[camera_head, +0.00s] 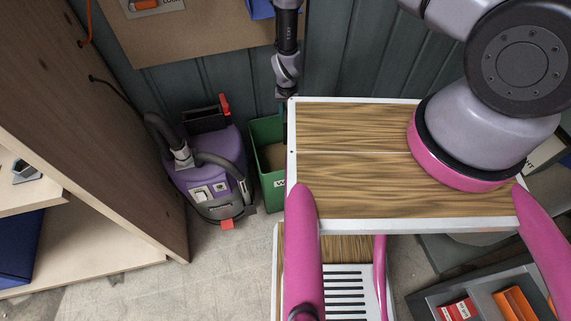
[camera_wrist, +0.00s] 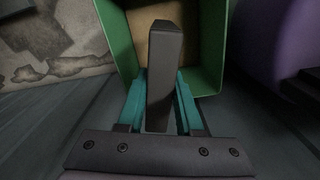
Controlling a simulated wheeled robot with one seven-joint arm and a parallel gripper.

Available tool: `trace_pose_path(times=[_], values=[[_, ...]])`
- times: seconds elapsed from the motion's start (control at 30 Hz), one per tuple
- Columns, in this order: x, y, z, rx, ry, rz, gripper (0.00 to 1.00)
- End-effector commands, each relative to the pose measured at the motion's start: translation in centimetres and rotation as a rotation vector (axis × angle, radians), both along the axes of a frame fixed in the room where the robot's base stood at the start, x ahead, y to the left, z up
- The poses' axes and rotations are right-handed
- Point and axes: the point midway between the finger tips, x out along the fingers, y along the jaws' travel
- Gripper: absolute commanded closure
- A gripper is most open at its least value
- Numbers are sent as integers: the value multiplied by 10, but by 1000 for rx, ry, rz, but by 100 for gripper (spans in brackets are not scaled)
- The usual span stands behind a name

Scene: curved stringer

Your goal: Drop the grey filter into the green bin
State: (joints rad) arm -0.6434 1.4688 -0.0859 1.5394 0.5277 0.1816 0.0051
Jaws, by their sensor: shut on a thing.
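The grey filter (camera_wrist: 162,72) is a long dark grey block between the teal fingers of my gripper (camera_wrist: 160,88) in the wrist view. My gripper is shut on it. The green bin (camera_wrist: 213,45) lies behind the filter in that view, with a brown bottom showing. The filter overlaps the bin's opening there; its exact height over the rim cannot be told. In the head view the green bin (camera_head: 272,203) stands on the floor, its right side hidden by the wood-topped table.
A purple vacuum cleaner (camera_head: 207,165) stands close left of the bin and shows in the wrist view (camera_wrist: 270,45). A wood-topped table (camera_head: 350,180) with a white edge is close on the right. A dark panelled wall (camera_head: 205,85) is behind. Floor is open in front of the vacuum.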

Motion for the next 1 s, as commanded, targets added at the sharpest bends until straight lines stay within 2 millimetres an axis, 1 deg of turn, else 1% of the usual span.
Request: trace_pose_path(times=[0.2, 0.4, 0.53, 0.8, 0.83, 0.87, 0.9, 1.0], values=[[0, -1, -26, -1, 1, 1, 100], [-1, -1, -45, -1, 2, 0, 100], [0, -1, -50, 0, 1, 0, 100], [0, -1, -51, 0, 1, 0, 100], [0, -1, -51, 0, 1, 0, 58], [0, -1, -51, 0, 1, 0, 46], [0, -1, -51, 0, 1, 0, 31], [0, -1, -51, 0, 1, 0, 31]])
